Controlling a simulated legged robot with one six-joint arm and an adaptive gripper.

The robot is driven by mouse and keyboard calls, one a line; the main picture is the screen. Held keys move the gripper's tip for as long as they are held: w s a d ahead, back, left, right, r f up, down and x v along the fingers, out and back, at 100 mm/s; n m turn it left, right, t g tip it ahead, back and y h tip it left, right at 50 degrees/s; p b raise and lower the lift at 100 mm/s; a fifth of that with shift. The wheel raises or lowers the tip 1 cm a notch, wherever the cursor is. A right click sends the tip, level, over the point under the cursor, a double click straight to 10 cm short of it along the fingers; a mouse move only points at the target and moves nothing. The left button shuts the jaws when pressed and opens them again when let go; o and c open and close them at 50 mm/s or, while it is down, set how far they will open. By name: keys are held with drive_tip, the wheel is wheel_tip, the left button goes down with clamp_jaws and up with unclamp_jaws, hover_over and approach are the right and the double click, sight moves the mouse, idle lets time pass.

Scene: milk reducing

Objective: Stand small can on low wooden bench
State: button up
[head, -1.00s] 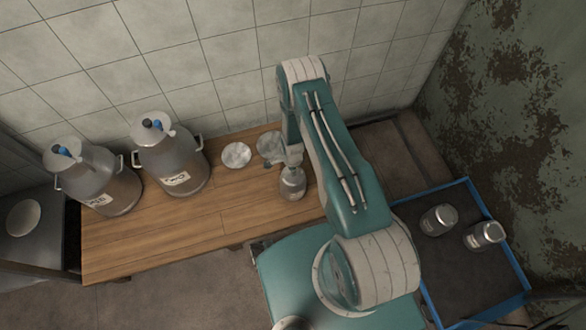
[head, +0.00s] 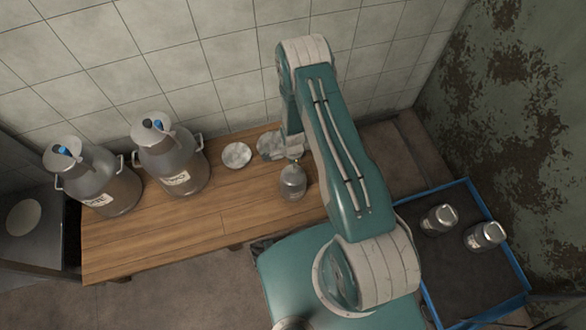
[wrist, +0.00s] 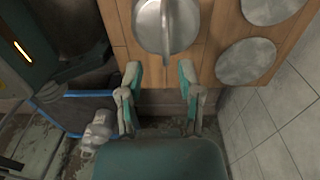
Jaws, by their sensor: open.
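A small metal can (head: 292,182) stands upright on the low wooden bench (head: 215,232), near its right end. It also shows from above in the wrist view (wrist: 151,28), with a handle across its lid. My gripper (wrist: 159,76) is open, its two fingers spread below the can in the wrist picture, with nothing between them. In the head view my arm hides most of the gripper, which is just above and behind the can, apart from it.
Two large milk cans (head: 170,160) (head: 100,183) stand on the bench's left part. Two round lids (head: 237,155) (head: 271,144) lie near the tiled wall. A blue-rimmed tray (head: 474,315) at right holds two small cans (head: 439,220) (head: 485,237). The bench's front middle is clear.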

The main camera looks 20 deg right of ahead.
wheel_tip(320, 180, up, 38)
drive_tip(key=w+n+t, duration=0.1)
drive_tip(key=n+t, duration=0.2)
drive_tip(key=n, duration=0.5)
drive_tip(key=s+r+n+t, duration=0.2)
drive_tip(key=s+r+n, duration=0.8)
drive_tip(key=s+r, duration=0.9)
drive_tip(key=shift+s+a+r+t, duration=0.25)
drive_tip(key=shift+s+a+t, duration=0.15)
drive_tip(key=shift+s, duration=0.7)
